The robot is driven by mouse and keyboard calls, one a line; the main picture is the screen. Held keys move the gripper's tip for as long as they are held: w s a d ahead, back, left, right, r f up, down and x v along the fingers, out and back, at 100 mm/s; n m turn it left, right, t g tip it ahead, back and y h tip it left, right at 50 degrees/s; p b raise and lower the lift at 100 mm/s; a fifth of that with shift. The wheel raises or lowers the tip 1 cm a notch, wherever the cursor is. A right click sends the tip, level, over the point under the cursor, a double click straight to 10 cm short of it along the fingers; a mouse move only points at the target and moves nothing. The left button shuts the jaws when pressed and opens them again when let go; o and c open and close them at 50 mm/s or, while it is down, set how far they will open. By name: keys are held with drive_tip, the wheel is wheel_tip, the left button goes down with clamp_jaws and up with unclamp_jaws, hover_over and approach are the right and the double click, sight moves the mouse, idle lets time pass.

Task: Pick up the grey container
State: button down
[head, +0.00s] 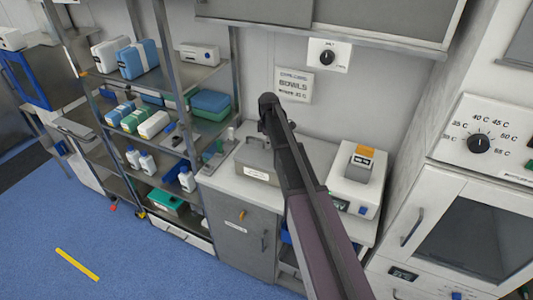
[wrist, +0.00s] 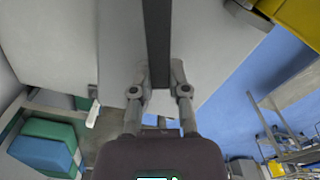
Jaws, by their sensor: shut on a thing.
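The grey container (head: 256,158) has a lid with a raised handle and a white label on its front. It sits on the white counter in the head view, and my arm hides its right side. My gripper (wrist: 158,82) shows in the wrist view, with its two fingers on either side of a dark grey bar. The bar appears to be part of the container, but the close view does not show the whole shape. I cannot tell whether the container is lifted.
A white device (head: 356,190) with an orange top stands right of the container. A metal shelf (head: 200,75) with boxes and bottles stands to the left. An overhead cabinet (head: 385,30) hangs above the counter. The blue floor (head: 130,262) is open at the lower left.

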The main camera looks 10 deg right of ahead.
drive_tip(key=shift+w+r, duration=0.1)
drive_tip(key=shift+r, duration=0.05)
wheel_tip(320, 180, up, 10)
drive_tip(key=p, duration=1)
drive_tip(key=shift+f, duration=0.4)
idle(0.6)
